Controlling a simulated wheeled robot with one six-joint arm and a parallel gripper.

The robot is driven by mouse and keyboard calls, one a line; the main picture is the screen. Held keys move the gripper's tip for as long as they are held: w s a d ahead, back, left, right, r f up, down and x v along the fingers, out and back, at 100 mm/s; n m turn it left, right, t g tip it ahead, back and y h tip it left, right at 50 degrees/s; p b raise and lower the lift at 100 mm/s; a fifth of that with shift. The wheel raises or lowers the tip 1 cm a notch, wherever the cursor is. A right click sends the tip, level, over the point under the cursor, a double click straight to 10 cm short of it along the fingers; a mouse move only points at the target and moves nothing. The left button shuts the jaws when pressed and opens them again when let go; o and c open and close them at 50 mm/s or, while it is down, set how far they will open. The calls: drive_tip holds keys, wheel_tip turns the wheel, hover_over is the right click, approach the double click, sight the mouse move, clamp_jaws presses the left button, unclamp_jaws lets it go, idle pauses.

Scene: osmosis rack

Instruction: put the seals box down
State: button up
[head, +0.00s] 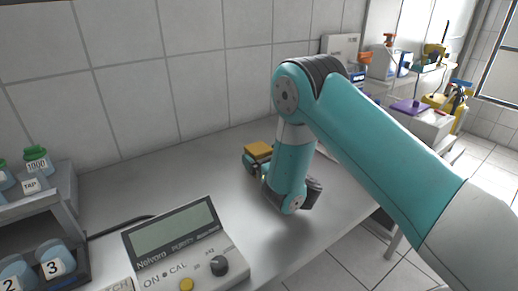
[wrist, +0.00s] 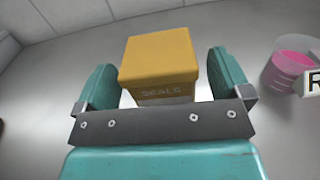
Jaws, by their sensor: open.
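The seals box (wrist: 158,62) is a yellow-orange block with the word SEALS on its near face. In the wrist view it sits between the two teal fingers of my gripper (wrist: 166,80), with a gap showing on each side. The fingers are open around it. In the head view the seals box (head: 258,150) shows at the end of my arm, low over the grey bench (head: 150,190). My gripper (head: 256,163) is partly hidden there by the wrist. I cannot tell exactly how the underside of the box meets the bench.
A beaker of pink liquid (wrist: 293,66) stands right of the gripper in the wrist view. Spray bottles (head: 387,58) stand at the far right. The tiled wall backs the bench.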

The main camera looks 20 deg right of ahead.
drive_tip(key=shift+w+a+r+p, duration=0.2)
drive_tip(key=shift+w+p, duration=0.3)
drive_tip(key=shift+p, duration=1.05)
drive_tip(key=shift+w+a+r+p, duration=0.15)
drive_tip(key=shift+w+p, duration=0.3)
drive_tip(key=shift+p, duration=1.1)
drive_tip(key=shift+w+f+p, duration=0.15)
drive_tip(key=shift+f+p, duration=0.05)
drive_tip(key=shift+p, duration=0.35)
drive_tip(key=shift+f, duration=0.15)
drive_tip(key=shift+c, duration=0.4)
drive_tip(key=c, duration=1.1)
